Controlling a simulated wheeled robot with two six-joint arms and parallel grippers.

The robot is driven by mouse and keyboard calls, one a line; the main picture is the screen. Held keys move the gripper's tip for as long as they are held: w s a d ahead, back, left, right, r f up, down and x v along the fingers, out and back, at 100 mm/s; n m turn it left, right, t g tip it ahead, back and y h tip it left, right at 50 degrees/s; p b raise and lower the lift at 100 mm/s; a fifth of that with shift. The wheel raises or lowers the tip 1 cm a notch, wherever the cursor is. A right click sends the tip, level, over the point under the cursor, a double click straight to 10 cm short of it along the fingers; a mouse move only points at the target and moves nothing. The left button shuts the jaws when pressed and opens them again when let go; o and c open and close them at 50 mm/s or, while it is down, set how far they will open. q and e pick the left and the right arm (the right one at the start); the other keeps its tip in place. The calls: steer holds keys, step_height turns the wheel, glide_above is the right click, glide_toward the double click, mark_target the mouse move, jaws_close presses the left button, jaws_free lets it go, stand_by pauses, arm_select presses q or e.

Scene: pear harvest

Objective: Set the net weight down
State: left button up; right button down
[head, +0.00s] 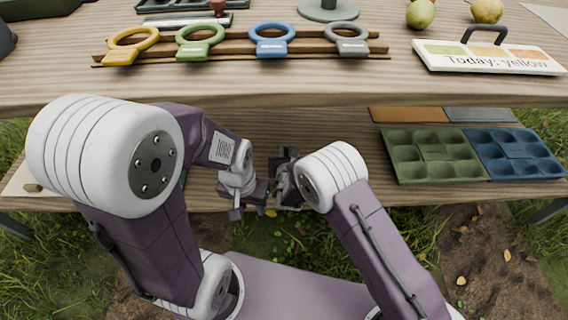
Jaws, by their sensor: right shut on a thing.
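My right gripper (284,180) is in front of the lower shelf, near its front edge, and is shut on a small dark thing. That thing is mostly hidden by the gripper and blends in with it; it fits the net weight, but its shape is not clear. My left gripper (250,202) is just left of it and lower, over the shelf's front edge and the grass. Its fingers are small and partly hidden, so I cannot tell whether it is open or shut. No other net weight is clear in view.
The upper tabletop (300,84) carries a wooden rack (228,47) with yellow, green, blue and grey rings, a sign (489,59) reading "Today: yellow", and two pears (420,14). On the lower shelf (330,145) are green (433,180) and blue (520,176) trays. The shelf's middle is bare.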

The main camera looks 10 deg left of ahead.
steer(key=shift+s+a+f, duration=0.15)
steer(key=shift+a, duration=0.2)
step_height(320, 180, down, 4)
steer(key=b, duration=0.3)
steer(key=shift+f, duration=0.2)
steer(key=shift+r, duration=0.2)
steer(key=shift+f, duration=0.15)
steer(key=c, duration=1.4)
jaws_free()
